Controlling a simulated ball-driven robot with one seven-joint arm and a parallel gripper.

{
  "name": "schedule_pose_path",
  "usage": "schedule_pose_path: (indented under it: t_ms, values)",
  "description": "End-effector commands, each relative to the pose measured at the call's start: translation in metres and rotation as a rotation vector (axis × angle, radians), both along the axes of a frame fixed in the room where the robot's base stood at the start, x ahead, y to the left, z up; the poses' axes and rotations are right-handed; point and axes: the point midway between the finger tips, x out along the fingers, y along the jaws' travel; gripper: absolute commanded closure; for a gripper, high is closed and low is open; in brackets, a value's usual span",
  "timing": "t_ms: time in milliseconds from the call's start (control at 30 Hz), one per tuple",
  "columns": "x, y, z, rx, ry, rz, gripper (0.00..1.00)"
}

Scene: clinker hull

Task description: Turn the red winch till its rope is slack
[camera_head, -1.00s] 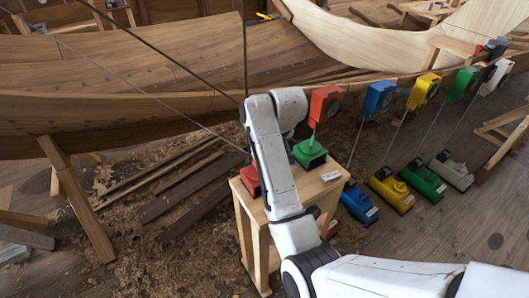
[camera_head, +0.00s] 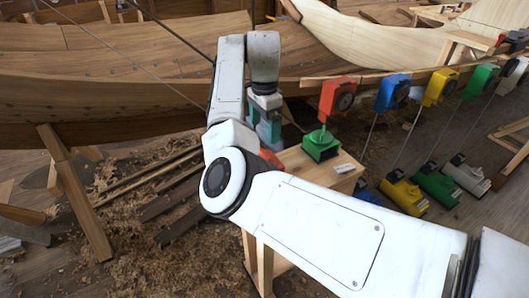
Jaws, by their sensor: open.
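The red winch (camera_head: 271,158) sits on the left part of a wooden stand. Only a small red patch of it shows; my arm hides the rest. My gripper (camera_head: 268,135) points down just above and behind that patch, with teal parts at its end. It is open; I cannot tell whether it touches the winch. A red block (camera_head: 338,97) with a dark round face is at the rail above the stand. The rope at the red winch is hidden, so I cannot see whether it is taut.
A green device (camera_head: 320,146) stands on the stand (camera_head: 292,160), right of the red winch. Blue (camera_head: 391,94), yellow (camera_head: 440,87) and green blocks line the rail, with ropes down to winches on the floor. A plank hull (camera_head: 100,105) fills the left; a prop leans there.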

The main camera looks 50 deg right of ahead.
Motion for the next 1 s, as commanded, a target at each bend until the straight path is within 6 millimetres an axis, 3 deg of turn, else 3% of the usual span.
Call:
schedule_pose_path:
  t_ms: [300, 500, 933, 1000]
  values:
    - [-0.001, 0.000, -0.057, 0.001, 0.003, 0.004, 0.06]
    - [-0.001, 0.000, -0.084, 0.000, 0.001, 0.003, 0.06]
    - [-0.001, 0.000, -0.095, 0.000, -0.001, 0.002, 0.06]
    - [-0.001, 0.000, -0.094, 0.000, -0.001, 0.003, 0.11]
